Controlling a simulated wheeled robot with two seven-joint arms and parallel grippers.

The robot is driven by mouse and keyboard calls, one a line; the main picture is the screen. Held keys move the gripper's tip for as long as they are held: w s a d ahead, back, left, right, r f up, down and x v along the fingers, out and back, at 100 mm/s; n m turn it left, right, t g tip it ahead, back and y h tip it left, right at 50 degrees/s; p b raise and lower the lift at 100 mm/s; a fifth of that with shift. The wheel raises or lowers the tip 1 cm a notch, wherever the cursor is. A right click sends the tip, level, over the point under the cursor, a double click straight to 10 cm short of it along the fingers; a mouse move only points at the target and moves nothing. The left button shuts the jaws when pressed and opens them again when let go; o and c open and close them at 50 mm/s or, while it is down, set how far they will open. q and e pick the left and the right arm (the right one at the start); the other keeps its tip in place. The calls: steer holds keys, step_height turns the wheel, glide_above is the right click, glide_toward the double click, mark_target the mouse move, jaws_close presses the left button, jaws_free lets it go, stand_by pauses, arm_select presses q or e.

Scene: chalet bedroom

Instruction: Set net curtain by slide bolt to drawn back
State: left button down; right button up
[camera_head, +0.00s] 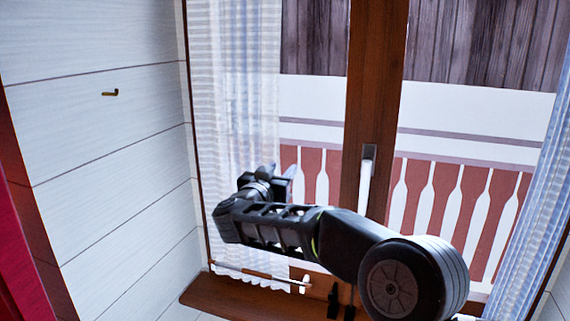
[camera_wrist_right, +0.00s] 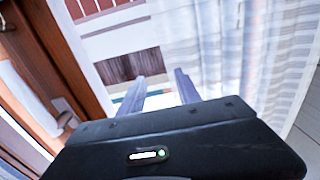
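The white net curtain (camera_head: 232,70) hangs over the left part of the left window pane in the head view, and the pane to its right is bare. It also shows in the right wrist view (camera_wrist_right: 245,40) as pale folds. A second sheer curtain (camera_head: 535,200) hangs at the right edge of the head view. My right gripper (camera_head: 279,172) is in front of the left curtain's lower right part. In the wrist view its two fingers (camera_wrist_right: 160,92) are apart with nothing seen between them. Small dark fittings (camera_head: 333,300) sit low at the middle post; I cannot tell whether one is the slide bolt.
A white window handle (camera_head: 366,172) stands out from the brown middle post (camera_head: 375,60). The wooden sill (camera_head: 225,297) lies below, with a thin rod (camera_head: 262,275) above it. A brass hook (camera_head: 110,93) is on the white left wall. Red fabric (camera_head: 15,235) edges the far left.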

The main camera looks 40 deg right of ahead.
mark_target(284, 167)
steer(key=shift+x, duration=1.65)
steer(key=shift+c, duration=0.2)
jaws_close()
